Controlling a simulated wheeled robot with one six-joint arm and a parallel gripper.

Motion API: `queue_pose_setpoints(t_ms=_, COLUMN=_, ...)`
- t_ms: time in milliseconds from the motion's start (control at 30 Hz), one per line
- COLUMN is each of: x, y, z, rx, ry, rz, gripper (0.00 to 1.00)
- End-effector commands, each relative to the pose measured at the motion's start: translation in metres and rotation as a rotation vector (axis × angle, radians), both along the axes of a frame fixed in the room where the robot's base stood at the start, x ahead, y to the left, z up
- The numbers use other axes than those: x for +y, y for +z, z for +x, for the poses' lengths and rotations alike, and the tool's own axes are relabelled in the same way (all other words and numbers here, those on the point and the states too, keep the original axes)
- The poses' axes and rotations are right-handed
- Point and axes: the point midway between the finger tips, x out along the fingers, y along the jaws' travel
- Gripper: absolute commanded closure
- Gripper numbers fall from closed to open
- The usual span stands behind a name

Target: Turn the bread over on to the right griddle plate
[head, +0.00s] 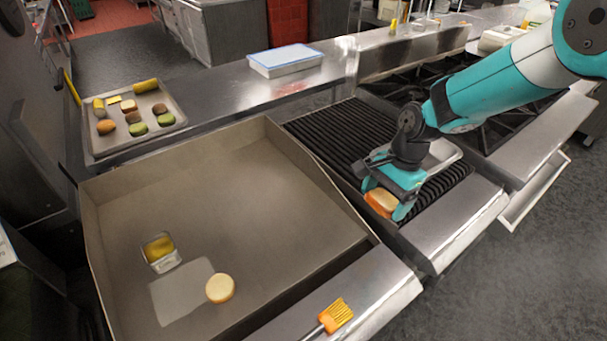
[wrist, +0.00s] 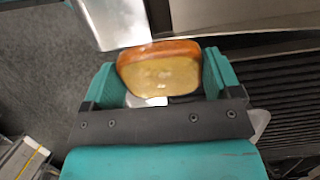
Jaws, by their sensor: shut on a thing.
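My gripper (head: 392,199) is at the front part of the black ribbed griddle plate (head: 338,135) on the right. It is shut on a piece of bread (head: 381,202) with an orange-brown crust. In the wrist view the bread (wrist: 160,72) sits between the two teal fingers, its pale yellow face toward the camera and its brown crust along the far edge. I cannot tell whether the bread touches the plate. A second round, pale bread piece (head: 220,288) lies on the flat griddle to the left.
The wide flat griddle (head: 230,175) has raised walls. On it stand a small metal container (head: 160,252) with yellow contents and a pale sheet. An orange brush (head: 336,316) lies on the front ledge. A tray (head: 95,140) of several foods stands at the left.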

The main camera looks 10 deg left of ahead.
Motion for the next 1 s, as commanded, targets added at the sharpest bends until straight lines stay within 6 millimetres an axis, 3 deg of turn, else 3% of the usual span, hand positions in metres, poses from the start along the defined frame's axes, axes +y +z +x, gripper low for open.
queue_pose_setpoints(t_ms=33, x=0.032, y=0.020, z=-0.012, rx=0.026, ry=-0.041, rz=0.021, gripper=0.39)
queue_pose_setpoints(t_ms=200, x=0.116, y=0.036, z=-0.054, rx=0.089, ry=-0.208, rz=0.096, gripper=0.39)
queue_pose_setpoints(t_ms=300, x=0.149, y=0.042, z=-0.077, rx=0.112, ry=-0.277, rz=0.132, gripper=0.39)
queue_pose_setpoints(t_ms=400, x=0.170, y=0.044, z=-0.094, rx=0.128, ry=-0.324, rz=0.156, gripper=0.39)
queue_pose_setpoints(t_ms=667, x=0.183, y=0.038, z=-0.104, rx=0.163, ry=-0.415, rz=0.241, gripper=0.39)
queue_pose_setpoints(t_ms=1000, x=0.185, y=0.029, z=-0.099, rx=0.298, ry=-0.681, rz=0.588, gripper=0.39)
